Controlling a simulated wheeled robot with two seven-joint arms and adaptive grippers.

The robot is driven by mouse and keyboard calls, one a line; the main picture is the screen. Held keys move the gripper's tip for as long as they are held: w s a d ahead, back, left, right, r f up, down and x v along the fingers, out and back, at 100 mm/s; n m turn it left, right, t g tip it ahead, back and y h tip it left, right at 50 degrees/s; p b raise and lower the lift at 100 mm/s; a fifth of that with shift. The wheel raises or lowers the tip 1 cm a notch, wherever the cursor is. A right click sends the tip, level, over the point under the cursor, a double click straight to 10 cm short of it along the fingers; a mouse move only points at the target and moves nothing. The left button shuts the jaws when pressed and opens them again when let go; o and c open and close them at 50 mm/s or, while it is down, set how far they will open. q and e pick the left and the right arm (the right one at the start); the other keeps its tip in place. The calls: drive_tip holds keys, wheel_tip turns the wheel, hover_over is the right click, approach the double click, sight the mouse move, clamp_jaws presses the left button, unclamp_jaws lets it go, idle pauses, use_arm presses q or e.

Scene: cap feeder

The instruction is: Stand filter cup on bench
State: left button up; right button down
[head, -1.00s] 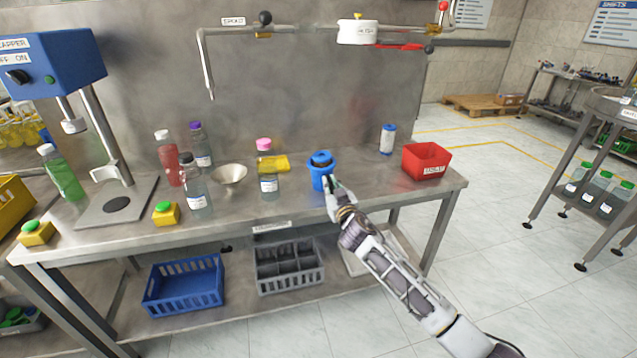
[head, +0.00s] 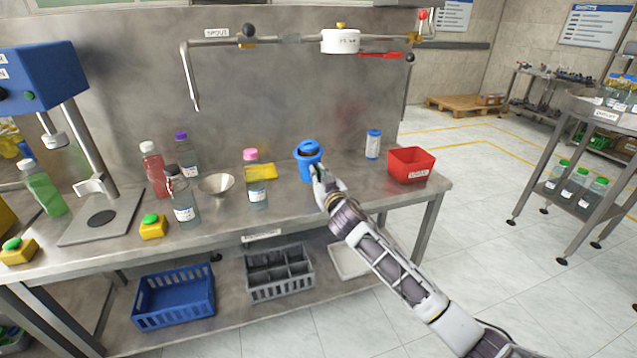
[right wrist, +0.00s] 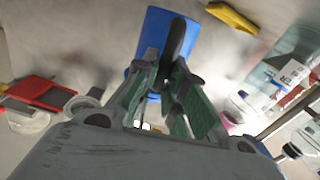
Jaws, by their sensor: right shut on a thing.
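The blue filter cup (head: 309,172), with a dark interior, is in the head view over the rear middle of the bench (head: 345,190), between a pink-capped bottle and a white cartridge. My right gripper (head: 319,172) is at its near side, shut on it. In the right wrist view, the fingers (right wrist: 172,85) close on a dark handle-like part in front of the blue cup wall (right wrist: 192,50). The cup looks raised a little off the bench; its base is partly hidden by the gripper. My left gripper is not in view.
A blue-ended white cartridge (head: 373,144) and a red bin (head: 408,164) stand to the right. A spout pipe (head: 191,85) hangs above. Some bench between cup and bin is clear.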

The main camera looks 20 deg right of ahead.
sight(314, 160)
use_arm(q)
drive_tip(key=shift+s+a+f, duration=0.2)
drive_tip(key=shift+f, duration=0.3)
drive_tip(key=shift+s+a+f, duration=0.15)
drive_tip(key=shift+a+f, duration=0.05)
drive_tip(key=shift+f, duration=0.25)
use_arm(e)
drive_tip(key=shift+r, duration=1.6)
use_arm(q)
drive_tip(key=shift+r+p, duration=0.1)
drive_tip(key=shift+p, duration=0.25)
